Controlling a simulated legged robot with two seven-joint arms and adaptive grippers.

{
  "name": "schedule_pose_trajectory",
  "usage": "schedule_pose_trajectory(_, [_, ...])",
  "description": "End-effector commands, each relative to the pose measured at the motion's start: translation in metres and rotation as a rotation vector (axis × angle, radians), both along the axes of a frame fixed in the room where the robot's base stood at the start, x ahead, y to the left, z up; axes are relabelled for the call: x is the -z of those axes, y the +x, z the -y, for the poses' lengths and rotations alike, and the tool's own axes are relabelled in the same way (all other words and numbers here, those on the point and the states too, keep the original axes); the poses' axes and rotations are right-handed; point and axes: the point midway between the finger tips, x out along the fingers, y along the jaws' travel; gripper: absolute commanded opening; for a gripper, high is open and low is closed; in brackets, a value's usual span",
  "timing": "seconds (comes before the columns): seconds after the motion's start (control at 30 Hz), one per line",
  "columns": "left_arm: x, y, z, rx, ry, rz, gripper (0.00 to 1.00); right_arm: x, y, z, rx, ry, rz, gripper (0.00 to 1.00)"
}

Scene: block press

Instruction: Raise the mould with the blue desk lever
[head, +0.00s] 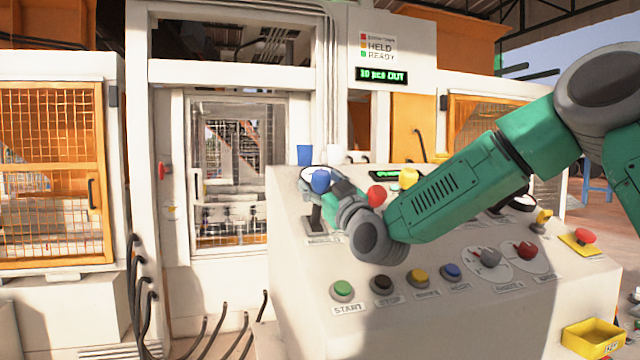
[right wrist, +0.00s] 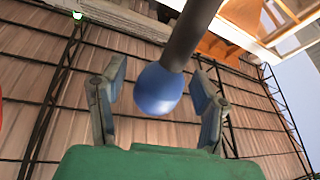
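The blue desk lever's round knob (head: 320,181) stands at the left of the sloping control desk (head: 300,290), above a dark base slot. Its label is partly hidden by my right arm. My right gripper (head: 335,185) is beside the knob, its fingers partly hidden by the wrist. In the right wrist view the blue knob (right wrist: 158,92) on its dark shaft is between the two fingers, with a visible gap on each side. The gripper is open. The mould cannot be made out clearly behind the press window (head: 230,170). My left gripper is out of view.
A red knob (head: 376,196) and a yellow knob (head: 408,178) stand close to my right forearm. Push buttons, such as the green one (head: 342,291), line the desk front. A red emergency button (head: 585,236) is at the right. A display (head: 382,76) hangs above.

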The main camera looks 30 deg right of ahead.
Motion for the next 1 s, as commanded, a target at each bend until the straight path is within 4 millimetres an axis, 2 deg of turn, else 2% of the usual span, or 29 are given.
schedule_pose_trajectory(0.23, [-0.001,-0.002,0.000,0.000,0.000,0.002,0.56,-0.003,-0.004,-0.001,-0.001,-0.001,0.007,0.56])
schedule_pose_trajectory(0.37, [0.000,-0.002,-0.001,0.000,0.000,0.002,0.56,0.001,-0.014,-0.002,-0.002,0.000,0.006,0.56])
schedule_pose_trajectory(0.7, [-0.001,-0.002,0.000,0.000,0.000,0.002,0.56,0.030,-0.078,-0.001,-0.002,0.003,0.002,0.56])
schedule_pose_trajectory(0.83, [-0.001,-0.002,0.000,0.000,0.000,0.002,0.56,0.039,-0.096,-0.001,-0.001,0.002,0.000,0.56])
schedule_pose_trajectory(1.0, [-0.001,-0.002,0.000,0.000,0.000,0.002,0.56,0.044,-0.108,-0.002,-0.001,0.002,0.001,0.56])
